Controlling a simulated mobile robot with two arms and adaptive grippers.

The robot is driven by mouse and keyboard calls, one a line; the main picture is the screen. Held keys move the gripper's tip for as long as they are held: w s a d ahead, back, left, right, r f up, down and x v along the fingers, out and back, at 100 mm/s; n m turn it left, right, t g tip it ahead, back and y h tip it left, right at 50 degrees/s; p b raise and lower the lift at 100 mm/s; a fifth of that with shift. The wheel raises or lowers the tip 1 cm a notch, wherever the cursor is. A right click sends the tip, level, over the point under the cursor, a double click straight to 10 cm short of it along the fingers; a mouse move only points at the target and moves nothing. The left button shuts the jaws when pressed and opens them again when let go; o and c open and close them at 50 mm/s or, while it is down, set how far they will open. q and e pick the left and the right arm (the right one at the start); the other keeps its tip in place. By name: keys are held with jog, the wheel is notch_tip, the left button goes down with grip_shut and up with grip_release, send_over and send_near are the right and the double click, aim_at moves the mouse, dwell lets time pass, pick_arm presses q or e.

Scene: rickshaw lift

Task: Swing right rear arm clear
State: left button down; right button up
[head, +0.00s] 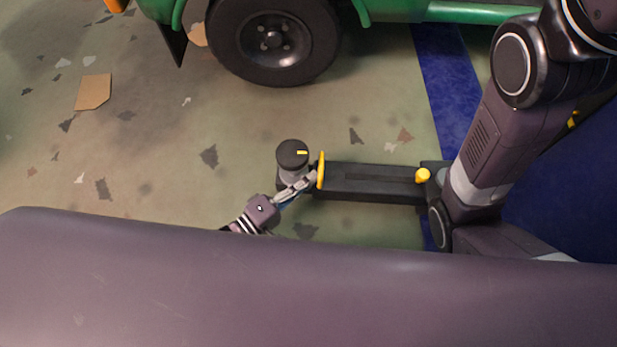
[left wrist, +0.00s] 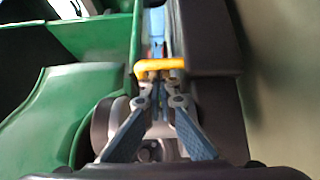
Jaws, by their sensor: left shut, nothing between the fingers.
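The lift arm (head: 365,181) is a long black bar low over the floor, reaching left from the right side. In the left wrist view the yellow piece (left wrist: 160,66) lies just ahead of the fingers, beside a dark bar (left wrist: 203,40). My right gripper is not in view.
A green vehicle (head: 400,10) with a black wheel (head: 274,40) stands at the top. A yellow knob (head: 423,175) sits near the bar's right end. A blue floor strip (head: 449,85) lies right of centre.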

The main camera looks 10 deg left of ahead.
pick_arm(q)
notch_tip(320, 180, up, 10)
dwell(0.7)
